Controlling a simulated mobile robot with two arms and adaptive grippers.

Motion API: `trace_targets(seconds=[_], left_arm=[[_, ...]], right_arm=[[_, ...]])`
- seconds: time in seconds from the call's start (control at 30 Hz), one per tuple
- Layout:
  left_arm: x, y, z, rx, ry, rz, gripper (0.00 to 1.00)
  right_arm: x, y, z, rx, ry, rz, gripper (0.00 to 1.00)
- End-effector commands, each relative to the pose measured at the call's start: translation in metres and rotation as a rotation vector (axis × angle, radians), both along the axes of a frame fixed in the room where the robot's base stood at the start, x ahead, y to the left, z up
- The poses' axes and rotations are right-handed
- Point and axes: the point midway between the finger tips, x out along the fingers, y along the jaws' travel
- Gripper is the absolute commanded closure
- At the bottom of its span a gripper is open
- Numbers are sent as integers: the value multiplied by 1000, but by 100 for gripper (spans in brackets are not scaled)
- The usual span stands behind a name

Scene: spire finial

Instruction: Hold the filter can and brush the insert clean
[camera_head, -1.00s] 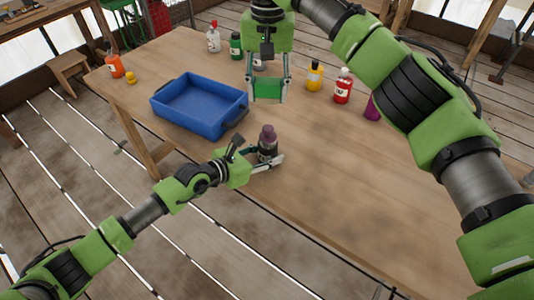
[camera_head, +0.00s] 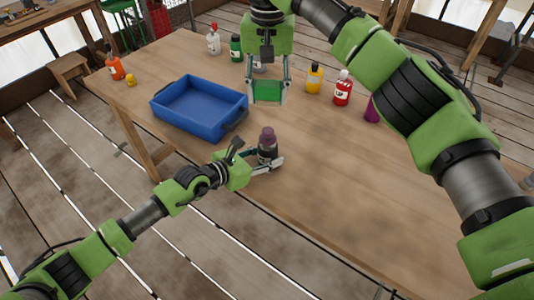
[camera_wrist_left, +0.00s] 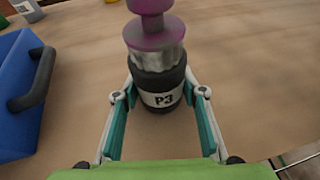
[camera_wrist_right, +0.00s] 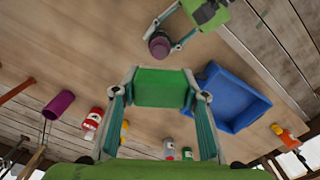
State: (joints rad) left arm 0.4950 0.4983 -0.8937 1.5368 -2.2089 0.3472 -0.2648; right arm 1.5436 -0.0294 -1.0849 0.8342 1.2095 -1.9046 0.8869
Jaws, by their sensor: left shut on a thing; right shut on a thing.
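The filter can (camera_head: 267,152) stands upright near the table's front edge; the left wrist view shows it as a dark can (camera_wrist_left: 160,82) with a white "P3" label. A grey-white ribbed part (camera_wrist_left: 159,58) and a purple knob-like piece (camera_wrist_left: 148,34) rise above its dark rim. My left gripper (camera_head: 270,163) is shut around the can from the side. My right gripper (camera_head: 267,88) is shut on a green block (camera_wrist_right: 160,88), held above the table beyond the can and apart from it. No bristles show on the block, so I cannot tell whether it is the brush.
A blue crate (camera_head: 222,129) stands left of the can. Several bottles line the far side, including yellow (camera_head: 314,78), red (camera_head: 343,90) and green (camera_head: 236,48) ones. A purple item (camera_head: 371,110) is partly hidden by my right arm. The table right of the can is clear.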

Motion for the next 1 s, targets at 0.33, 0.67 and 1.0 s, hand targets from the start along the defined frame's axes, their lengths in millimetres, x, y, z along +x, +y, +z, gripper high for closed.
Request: trace_targets(seconds=[0.33, 0.67, 1.0], left_arm=[[0, 0, 0, 1, 1, 0, 85], [0, 0, -1, 1, 1, 0, 85], [0, 0, 0, 1, 1, 0, 85]], right_arm=[[-1, 0, -42, -5, 2, 0, 77], [-1, 0, -64, -7, 5, 0, 77], [-1, 0, -78, -5, 2, 0, 77]])
